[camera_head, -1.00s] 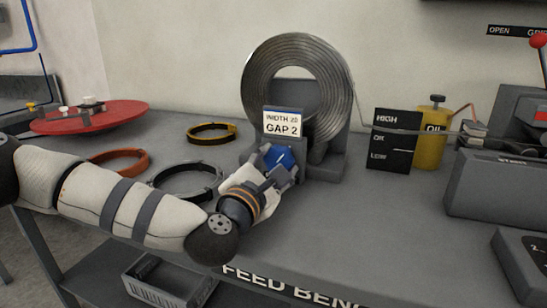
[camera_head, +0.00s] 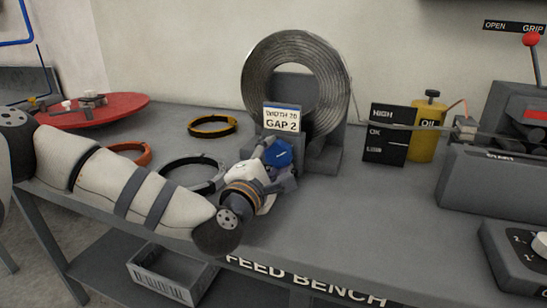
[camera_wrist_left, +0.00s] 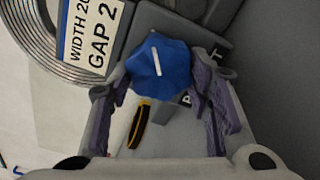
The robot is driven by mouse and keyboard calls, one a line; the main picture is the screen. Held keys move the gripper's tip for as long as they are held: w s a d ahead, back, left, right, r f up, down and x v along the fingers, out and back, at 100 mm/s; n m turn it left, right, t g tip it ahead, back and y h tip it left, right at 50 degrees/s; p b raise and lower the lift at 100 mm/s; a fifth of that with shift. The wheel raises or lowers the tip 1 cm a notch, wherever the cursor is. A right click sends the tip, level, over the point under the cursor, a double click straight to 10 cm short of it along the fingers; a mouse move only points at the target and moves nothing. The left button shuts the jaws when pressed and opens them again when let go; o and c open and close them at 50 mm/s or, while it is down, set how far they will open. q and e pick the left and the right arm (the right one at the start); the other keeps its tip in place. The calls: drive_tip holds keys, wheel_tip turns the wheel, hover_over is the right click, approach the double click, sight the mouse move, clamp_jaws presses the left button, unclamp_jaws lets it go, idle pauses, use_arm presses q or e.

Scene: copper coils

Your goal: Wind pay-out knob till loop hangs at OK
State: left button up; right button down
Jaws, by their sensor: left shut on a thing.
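The blue pay-out knob (camera_head: 278,153), with a white pointer line, sits on the front of the coil stand below the GAP 2 card. My left gripper (camera_head: 273,166) is shut on it; in the left wrist view the knob (camera_wrist_left: 158,65) shows between the two fingers. The metal coil (camera_head: 296,85) stands upright on its holder. Its strip (camera_head: 400,127) runs from the coil's right side past the black HIGH/OK/LOW board (camera_head: 389,146). There it crosses between the HIGH and OK words, nearer OK, with little sag. My right gripper is not in view.
A yellow oil can (camera_head: 428,143) stands beside the board. A grey machine (camera_head: 490,185) with a red-tipped lever is at the right. Black (camera_head: 192,175), yellow (camera_head: 212,126) and orange (camera_head: 133,151) rings and a red turntable (camera_head: 105,108) are at the left. The front middle bench is clear.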

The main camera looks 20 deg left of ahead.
use_arm(q)
drive_tip(key=o, duration=1.1)
drive_tip(key=shift+o, duration=0.2)
drive_tip(key=s, duration=1.2)
drive_tip(key=shift+a, duration=0.2)
